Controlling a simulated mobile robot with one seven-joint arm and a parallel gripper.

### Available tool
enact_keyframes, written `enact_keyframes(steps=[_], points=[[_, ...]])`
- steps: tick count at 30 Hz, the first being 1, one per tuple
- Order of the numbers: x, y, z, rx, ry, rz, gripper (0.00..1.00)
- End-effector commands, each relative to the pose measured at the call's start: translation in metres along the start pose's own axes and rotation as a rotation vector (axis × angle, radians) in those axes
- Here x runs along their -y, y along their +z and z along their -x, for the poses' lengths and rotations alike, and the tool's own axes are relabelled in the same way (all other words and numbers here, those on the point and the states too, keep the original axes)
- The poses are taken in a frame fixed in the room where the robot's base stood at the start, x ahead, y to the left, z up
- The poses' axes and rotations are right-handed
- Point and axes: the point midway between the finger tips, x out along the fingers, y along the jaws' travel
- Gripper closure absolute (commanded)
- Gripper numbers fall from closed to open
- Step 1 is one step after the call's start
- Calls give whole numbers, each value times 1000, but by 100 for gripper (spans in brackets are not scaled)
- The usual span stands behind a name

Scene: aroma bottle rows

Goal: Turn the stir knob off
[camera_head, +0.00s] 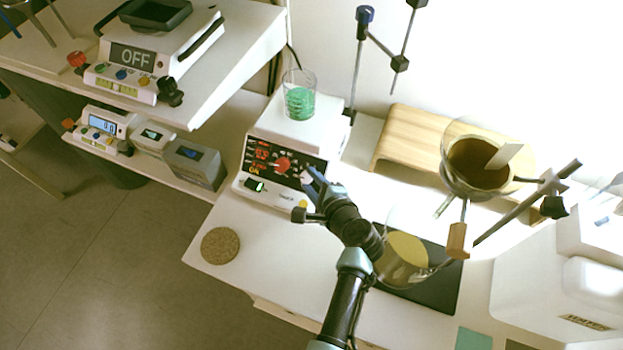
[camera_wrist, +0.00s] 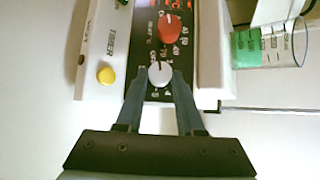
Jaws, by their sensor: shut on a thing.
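The hotplate stirrer (camera_head: 283,150) is a white box with a black front panel, standing on the white bench. Its stir knob (camera_wrist: 160,73) is the white knob low on the panel in the wrist view. A red knob (camera_wrist: 170,28) sits beside it, also seen in the head view (camera_head: 283,164). My gripper (camera_wrist: 160,80) has its two fingers around the white knob, one on each side, and is shut on it. In the head view my gripper (camera_head: 311,180) covers most of the white knob. A green-lit switch (camera_head: 254,185) shows on the stirrer's lower front.
A beaker of green liquid (camera_head: 299,97) stands on the stirrer's top. A glass vessel of brown liquid (camera_head: 478,163) is at the right, near a wooden stand (camera_head: 410,140). A round cork mat (camera_head: 220,245) lies at the bench's left edge.

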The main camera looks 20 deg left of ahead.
Motion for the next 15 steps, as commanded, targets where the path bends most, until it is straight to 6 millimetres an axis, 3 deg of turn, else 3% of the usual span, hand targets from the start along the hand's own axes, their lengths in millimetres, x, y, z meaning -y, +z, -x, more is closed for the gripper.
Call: enact_keyframes(steps=[7,8,12,15], points=[[-1,1,0,1,3,3,100],[-1,1,0,1,3,3,60],[-1,1,0,1,2,3,34],[0,0,0,1,1,2,33]])
